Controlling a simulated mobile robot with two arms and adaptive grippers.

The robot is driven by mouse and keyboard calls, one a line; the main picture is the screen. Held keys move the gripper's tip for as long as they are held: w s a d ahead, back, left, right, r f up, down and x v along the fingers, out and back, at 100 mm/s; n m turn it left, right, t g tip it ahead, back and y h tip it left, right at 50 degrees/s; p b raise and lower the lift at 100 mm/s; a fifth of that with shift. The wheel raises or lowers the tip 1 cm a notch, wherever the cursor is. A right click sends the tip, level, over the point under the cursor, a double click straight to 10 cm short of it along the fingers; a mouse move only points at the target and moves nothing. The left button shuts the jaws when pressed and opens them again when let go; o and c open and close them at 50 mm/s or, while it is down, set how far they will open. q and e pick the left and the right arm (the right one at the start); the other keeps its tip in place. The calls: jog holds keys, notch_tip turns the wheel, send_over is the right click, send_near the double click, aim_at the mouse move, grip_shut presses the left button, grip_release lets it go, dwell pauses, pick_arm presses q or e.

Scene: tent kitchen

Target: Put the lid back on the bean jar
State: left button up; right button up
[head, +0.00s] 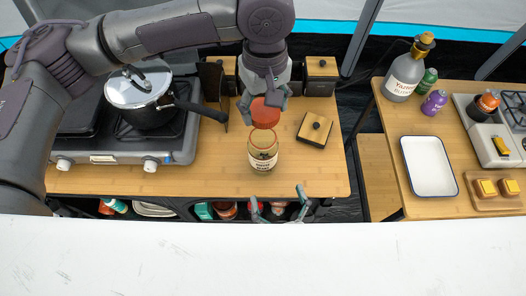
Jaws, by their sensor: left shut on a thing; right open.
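The bean jar (263,158) is a clear glass jar with a white label. It stands upright and uncovered on the wooden counter (215,182). My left gripper (265,105) is shut on the red-orange lid (265,117) and holds it directly above the jar's mouth in the head view. I cannot tell how small the gap between lid and rim is. My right gripper (281,206) is open and empty at the counter's front edge, lower in the picture than the jar. Only its fingers show.
A stove with a lidded pot (138,98) stands to the left; its handle (201,111) points toward the jar. A white tray (429,193) lies on the right table.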

aim_at(267, 162)
pick_arm(q)
jog(key=shift+w+a+f, duration=0.1)
jog(key=shift+w, duration=0.25)
pick_arm(e)
jog(key=x, duration=1.1)
jog(key=shift+w+a+f, duration=0.1)
jog(key=shift+w, duration=0.2)
jog(key=shift+w+a, duration=0.1)
jog(key=shift+w, duration=0.3)
jog(key=c, duration=1.7)
pick_arm(q)
jog(key=shift+f, duration=2.5)
